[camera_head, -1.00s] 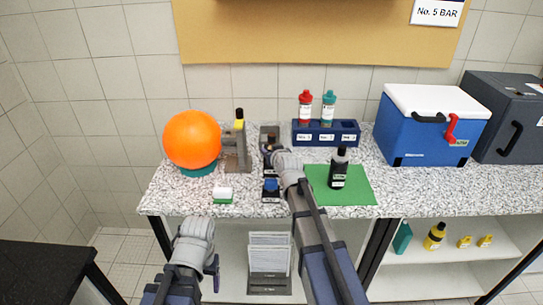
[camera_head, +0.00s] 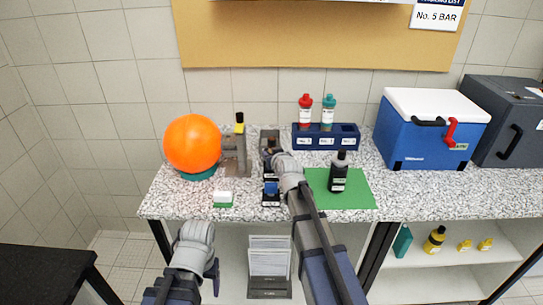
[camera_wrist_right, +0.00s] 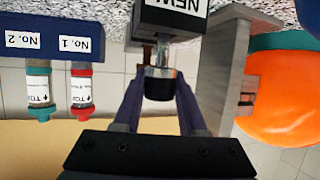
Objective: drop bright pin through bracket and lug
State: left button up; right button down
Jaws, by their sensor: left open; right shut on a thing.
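In the right wrist view the gripper (camera_wrist_right: 160,92) is shut on the black head of the bright pin (camera_wrist_right: 158,86). The pin's shiny metal part shows between this head and the block; whether its tip is still inside the block is unclear. The lug cannot be made out. My left gripper (camera_head: 212,275) is open and empty, low in front of the counter.
An orange ball (camera_head: 192,144) on a teal base stands left of the bracket. A blue rack (camera_head: 325,142) with red and teal bottles is behind right. A dark bottle (camera_head: 338,172) stands on a green mat (camera_head: 358,197). A blue-topped item (camera_head: 271,190) and small green-white block (camera_head: 223,199) are in front.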

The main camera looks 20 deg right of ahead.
notch_tip(320, 180, up, 10)
jog(key=p, duration=0.9)
jog(key=shift+f, duration=0.15)
